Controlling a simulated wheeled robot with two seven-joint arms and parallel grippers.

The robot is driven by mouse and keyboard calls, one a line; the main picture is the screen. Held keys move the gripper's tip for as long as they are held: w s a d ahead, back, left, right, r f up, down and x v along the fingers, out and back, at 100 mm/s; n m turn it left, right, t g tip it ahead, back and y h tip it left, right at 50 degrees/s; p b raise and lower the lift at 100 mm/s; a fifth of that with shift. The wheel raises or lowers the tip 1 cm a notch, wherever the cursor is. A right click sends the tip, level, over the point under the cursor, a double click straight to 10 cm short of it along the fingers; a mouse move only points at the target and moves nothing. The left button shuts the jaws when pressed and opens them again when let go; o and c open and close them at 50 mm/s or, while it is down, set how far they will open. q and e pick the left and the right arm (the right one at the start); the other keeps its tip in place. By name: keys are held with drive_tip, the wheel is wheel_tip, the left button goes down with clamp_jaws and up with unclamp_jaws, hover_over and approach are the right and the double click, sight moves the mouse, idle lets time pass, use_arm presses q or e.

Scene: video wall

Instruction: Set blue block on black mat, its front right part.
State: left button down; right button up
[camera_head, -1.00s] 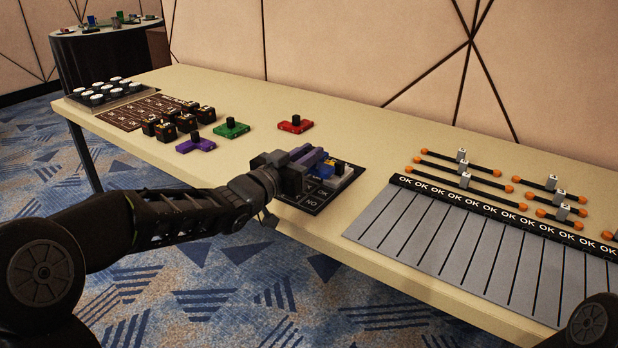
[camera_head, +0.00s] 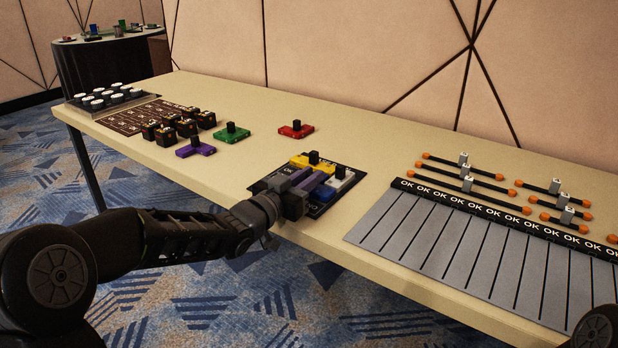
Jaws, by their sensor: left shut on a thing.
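The black mat (camera_head: 286,172) lies near the table's front edge, with printed cells partly hidden by my left gripper. My left gripper (camera_head: 311,181) reaches over the mat's front part and is shut on the blue block (camera_head: 323,193). The blue block shows beside the fingers, low over the front right part of the mat. I cannot tell whether it touches the mat. A yellow block (camera_head: 300,161) with a black knob sits at the mat's back. A white block (camera_head: 340,179) with a black knob sits at its right, close to the blue block. My right gripper is out of view.
Purple (camera_head: 195,149), green (camera_head: 232,134) and red (camera_head: 296,130) knobbed blocks stand behind and left of the mat. Black cubes and a brown board (camera_head: 128,118) are further left. A grey striped panel (camera_head: 440,235) with orange-ended rods lies right. Table between mat and panel is clear.

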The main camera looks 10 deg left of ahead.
use_arm(q)
drive_tip(key=c, duration=1.3)
unclamp_jaws()
drive_tip(key=shift+c, duration=0.2)
drive_tip(key=shift+r+p, duration=0.25)
drive_tip(key=shift+p, duration=0.1)
drive_tip(key=p+v, duration=0.1)
drive_tip(key=v, duration=1.1)
drive_tip(key=shift+f+p, duration=0.2)
drive_tip(key=shift+p, duration=0.1)
